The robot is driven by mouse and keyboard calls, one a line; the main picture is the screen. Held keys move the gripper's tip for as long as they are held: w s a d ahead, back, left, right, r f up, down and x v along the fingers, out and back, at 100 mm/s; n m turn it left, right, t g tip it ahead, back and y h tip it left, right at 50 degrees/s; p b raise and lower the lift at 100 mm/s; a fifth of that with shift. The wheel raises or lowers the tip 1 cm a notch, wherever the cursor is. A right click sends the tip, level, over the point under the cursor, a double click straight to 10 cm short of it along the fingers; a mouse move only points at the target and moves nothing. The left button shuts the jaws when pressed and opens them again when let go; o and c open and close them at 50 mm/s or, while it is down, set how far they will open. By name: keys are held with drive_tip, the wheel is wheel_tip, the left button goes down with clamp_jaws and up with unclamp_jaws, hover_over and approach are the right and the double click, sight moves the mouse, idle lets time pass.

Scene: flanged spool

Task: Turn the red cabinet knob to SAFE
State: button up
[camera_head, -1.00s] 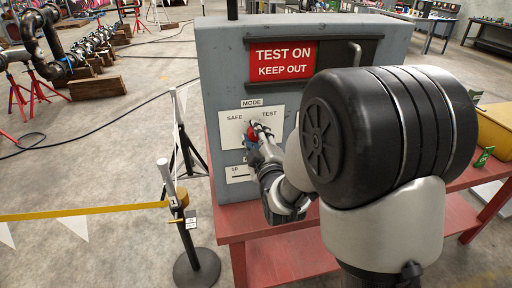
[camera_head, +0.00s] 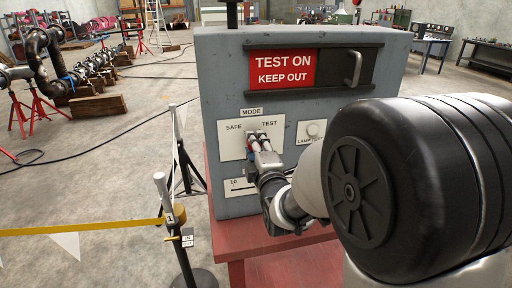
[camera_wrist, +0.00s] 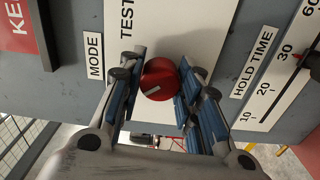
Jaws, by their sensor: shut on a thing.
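The red knob (camera_wrist: 159,78) sits between the two fingers of my gripper (camera_wrist: 158,92) in the wrist view, on the white MODE plate (camera_wrist: 190,25). My gripper is shut on it. A short white mark shows on the lower part of the knob's face, but I cannot tell for sure which label it points to. In the head view my gripper (camera_head: 262,143) meets the grey cabinet (camera_head: 225,90) at the MODE plate, below and between the SAFE and TEST labels, and mostly covers the knob. The SAFE label is hidden in the wrist view.
A HOLD TIME scale (camera_wrist: 265,80) lies beside the knob. A round LAMP TEST button (camera_head: 313,129) is to the right on the cabinet. Above is a red TEST ON KEEP OUT sign (camera_head: 282,68). A post (camera_head: 172,225) with yellow tape stands front left.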

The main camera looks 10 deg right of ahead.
drive_tip(key=shift+r, duration=0.15)
drive_tip(key=o, duration=1)
drive_tip(key=shift+o, duration=0.2)
drive_tip(key=s, duration=0.7)
drive_tip(key=shift+s, duration=0.25)
